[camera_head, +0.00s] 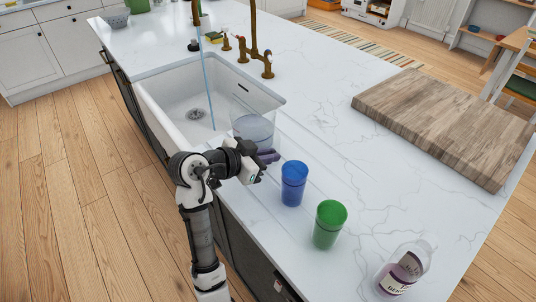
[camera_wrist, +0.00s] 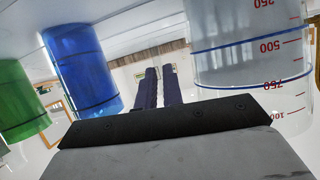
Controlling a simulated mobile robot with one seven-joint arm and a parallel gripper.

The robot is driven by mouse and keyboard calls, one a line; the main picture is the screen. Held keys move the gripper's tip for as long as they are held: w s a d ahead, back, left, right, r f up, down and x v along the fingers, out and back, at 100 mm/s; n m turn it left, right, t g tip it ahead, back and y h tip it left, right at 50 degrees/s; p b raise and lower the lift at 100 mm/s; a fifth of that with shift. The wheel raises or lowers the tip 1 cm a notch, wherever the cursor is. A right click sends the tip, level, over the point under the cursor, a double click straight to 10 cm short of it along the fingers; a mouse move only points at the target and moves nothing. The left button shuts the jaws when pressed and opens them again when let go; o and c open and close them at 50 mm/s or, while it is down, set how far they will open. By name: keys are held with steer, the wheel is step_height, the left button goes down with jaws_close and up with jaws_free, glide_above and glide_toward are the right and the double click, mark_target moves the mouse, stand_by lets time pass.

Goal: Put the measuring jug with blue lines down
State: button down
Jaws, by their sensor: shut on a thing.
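The clear measuring jug (camera_head: 253,127) is at the front right corner of the sink, beside my gripper. In the wrist view the jug (camera_wrist: 240,60) fills the right side, with blue lines and red numbers. My gripper (camera_head: 268,156) has its dark fingers close together at the jug's near side, shut on it. The fingers also show in the wrist view (camera_wrist: 158,85). The exact grip point, probably the handle, is hidden. The jug looks about upright. Its base is partly hidden by my gripper, so I cannot tell whether it touches the counter.
A blue cup (camera_head: 294,184), a green cup (camera_head: 329,225) and a labelled bottle (camera_head: 405,268) stand right of my gripper. The sink (camera_head: 170,105) has water running into it. A wooden board (camera_head: 445,122) lies at right. The marble counter (camera_head: 330,120) between is clear.

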steer(key=c, duration=2)
jaws_free()
steer(key=shift+f, duration=0.1)
steer(key=o, duration=0.5)
steer(key=shift+c, duration=0.2)
steer(key=shift+r, duration=0.25)
steer(key=shift+s+a, duration=0.2)
steer(key=shift+a, duration=0.15)
steer(key=b+v, duration=0.3)
steer(key=v, duration=0.8)
steer(key=shift+b, duration=0.3)
steer(key=shift+s+r, duration=0.1)
steer(key=shift+r, duration=0.05)
